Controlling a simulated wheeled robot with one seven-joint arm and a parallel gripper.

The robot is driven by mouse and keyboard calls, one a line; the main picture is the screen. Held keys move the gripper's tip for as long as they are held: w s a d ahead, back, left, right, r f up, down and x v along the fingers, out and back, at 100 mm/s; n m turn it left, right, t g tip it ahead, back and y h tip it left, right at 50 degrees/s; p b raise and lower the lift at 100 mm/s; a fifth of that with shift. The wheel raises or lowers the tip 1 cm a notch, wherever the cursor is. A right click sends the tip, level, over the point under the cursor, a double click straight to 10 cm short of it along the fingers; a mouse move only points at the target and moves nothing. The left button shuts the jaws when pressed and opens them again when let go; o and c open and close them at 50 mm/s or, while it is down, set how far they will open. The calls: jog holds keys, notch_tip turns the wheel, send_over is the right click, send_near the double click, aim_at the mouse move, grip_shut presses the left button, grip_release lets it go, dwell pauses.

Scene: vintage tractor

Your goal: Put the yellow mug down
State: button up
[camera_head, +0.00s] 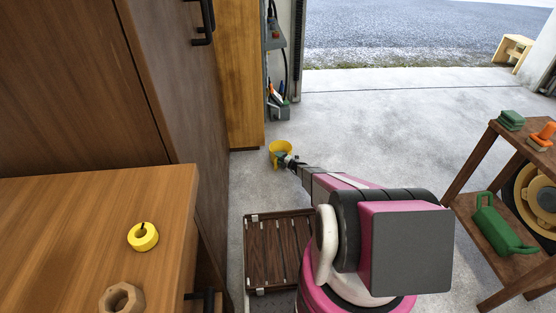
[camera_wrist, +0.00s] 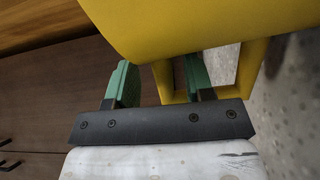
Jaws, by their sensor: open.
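The yellow mug (camera_head: 278,146) is at the far end of my arm, over or on the concrete floor beside the tall wooden cabinet. I cannot tell whether its base touches the floor. In the wrist view the mug (camera_wrist: 190,22) fills the top, with its handle hanging toward my gripper (camera_wrist: 160,84). My gripper's green fingers are apart. One side of the handle lies between them, and the right finger is at the handle's opening. In the head view my gripper (camera_head: 288,160) is right at the mug, and the handle is mostly hidden.
A slatted dark wood crate (camera_head: 272,252) lies on the floor near my base. A shelf (camera_head: 470,168) with a green can (camera_head: 497,226) stands right. The middle floor is clear.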

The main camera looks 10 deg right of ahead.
jog(key=v, duration=0.7)
jog(key=s+a+r+n+g+h, duration=0.1)
jog(key=s+a+r+n+g, duration=0.25)
jog(key=s+r+n, duration=0.5)
jog(key=s+a+r+n+g+h, duration=0.1)
jog(key=s+a+r+n+g, duration=0.25)
jog(key=s+r+n, duration=0.55)
jog(key=s+a+r+n+g+h, duration=0.1)
jog(key=s+a+r+n+g, duration=0.25)
jog(key=s+r+n, duration=0.55)
jog(key=s+d+r+n+g+h, duration=0.1)
jog(key=s+d+r+n+h, duration=0.3)
jog(key=s+r+n, duration=0.5)
jog(key=s+d+r+n+h, duration=0.4)
jog(key=s+r+n+h, duration=0.2)
jog(key=s+r+n, duration=0.3)
jog(key=shift+s+r+g, duration=0.35)
jog(key=shift+s+r, duration=0.55)
jog(key=shift+s, duration=0.15)
jog(key=shift+d, duration=0.1)
